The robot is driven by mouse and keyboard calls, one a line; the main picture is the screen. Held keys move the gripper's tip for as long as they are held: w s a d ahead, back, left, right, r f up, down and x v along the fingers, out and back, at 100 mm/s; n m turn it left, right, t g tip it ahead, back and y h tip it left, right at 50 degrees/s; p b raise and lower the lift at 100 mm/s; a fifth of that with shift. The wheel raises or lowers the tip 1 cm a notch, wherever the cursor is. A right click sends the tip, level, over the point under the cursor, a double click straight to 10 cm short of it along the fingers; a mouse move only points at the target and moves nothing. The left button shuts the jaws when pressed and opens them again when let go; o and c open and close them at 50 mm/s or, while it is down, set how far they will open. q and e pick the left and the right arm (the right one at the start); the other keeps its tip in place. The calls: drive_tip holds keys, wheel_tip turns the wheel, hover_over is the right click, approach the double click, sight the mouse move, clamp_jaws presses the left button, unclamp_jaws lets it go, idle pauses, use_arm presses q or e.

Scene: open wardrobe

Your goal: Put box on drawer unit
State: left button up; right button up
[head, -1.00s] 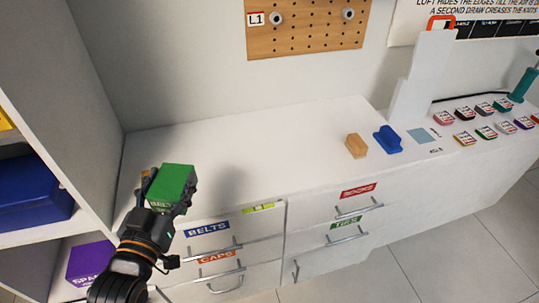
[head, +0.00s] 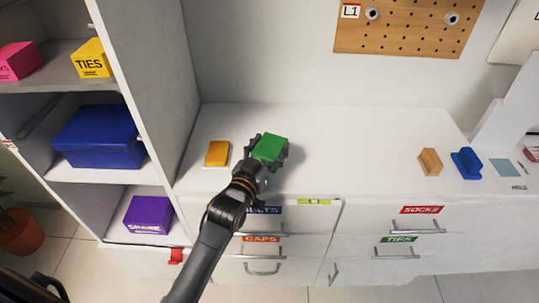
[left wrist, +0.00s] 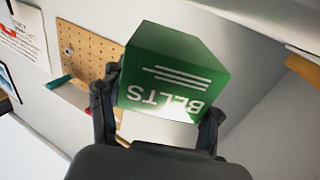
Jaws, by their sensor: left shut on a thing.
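My left gripper (head: 265,160) is shut on a green box (head: 271,148). In the left wrist view the green box (left wrist: 172,72) sits between the two fingers and its label reads BELTS, upside down. The drawer unit (head: 330,150) has a white top and drawers labelled BELTS, CAPS, SOCKS and TIES. The gripper and box are over the left part of the top, near its front edge. I cannot tell whether the box touches the top. My right gripper is not in view.
An orange block (head: 217,154) lies on the top left of the gripper. A wooden block (head: 430,161) and a blue holder (head: 467,163) stand at the right. The shelf unit at left holds a blue box (head: 99,137), a purple box (head: 149,214) and a yellow box (head: 92,58). The top's middle is clear.

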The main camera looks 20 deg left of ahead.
use_arm(q)
wheel_tip(320, 180, down, 3)
drive_tip(key=shift+r, duration=0.1)
drive_tip(key=shift+f, duration=0.25)
drive_tip(key=o, duration=1.2)
drive_tip(key=shift+r, duration=0.2)
drive_tip(key=s+a, duration=0.1)
drive_tip(key=s, duration=1.1)
drive_tip(key=shift+a, duration=0.2)
